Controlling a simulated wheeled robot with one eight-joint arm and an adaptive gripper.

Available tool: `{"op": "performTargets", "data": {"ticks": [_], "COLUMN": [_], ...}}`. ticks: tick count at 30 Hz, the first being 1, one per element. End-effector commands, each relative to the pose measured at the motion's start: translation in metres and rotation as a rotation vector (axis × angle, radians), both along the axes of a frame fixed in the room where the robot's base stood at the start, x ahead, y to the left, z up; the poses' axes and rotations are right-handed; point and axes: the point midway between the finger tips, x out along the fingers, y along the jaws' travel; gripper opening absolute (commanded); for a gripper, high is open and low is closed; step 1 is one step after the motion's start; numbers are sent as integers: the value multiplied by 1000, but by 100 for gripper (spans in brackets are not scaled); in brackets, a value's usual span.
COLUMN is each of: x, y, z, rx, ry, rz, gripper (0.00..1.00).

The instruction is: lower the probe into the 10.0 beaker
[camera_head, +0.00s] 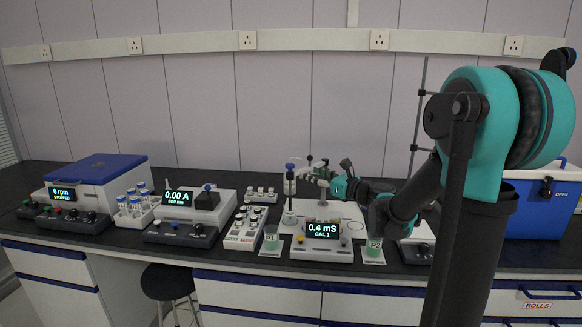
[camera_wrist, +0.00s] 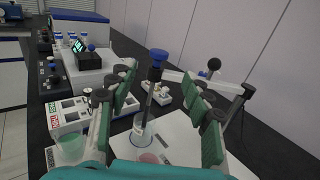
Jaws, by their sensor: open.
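The probe (camera_head: 290,182) has a blue cap and stands upright near the white board. In the wrist view the probe (camera_wrist: 154,74) rises between my open fingers, its thin shaft reaching down toward a clear vessel (camera_wrist: 142,132).
The meter (camera_head: 322,230) reads 0.4 mS, CAL 1. A rack of small bottles (camera_head: 246,228) and a photometer (camera_head: 200,205) stand left. A blue cooler (camera_head: 540,205) stands right. A pink patch (camera_wrist: 148,158) shows below the clear vessel.

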Motion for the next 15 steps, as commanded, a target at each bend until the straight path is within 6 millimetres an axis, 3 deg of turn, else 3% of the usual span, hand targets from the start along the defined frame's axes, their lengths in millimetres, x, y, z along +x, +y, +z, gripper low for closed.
{"op": "performTargets", "data": {"ticks": [15], "x": [62], "y": [73], "z": [0], "rx": [-2], "ry": [-1], "rz": [2], "gripper": [50]}}
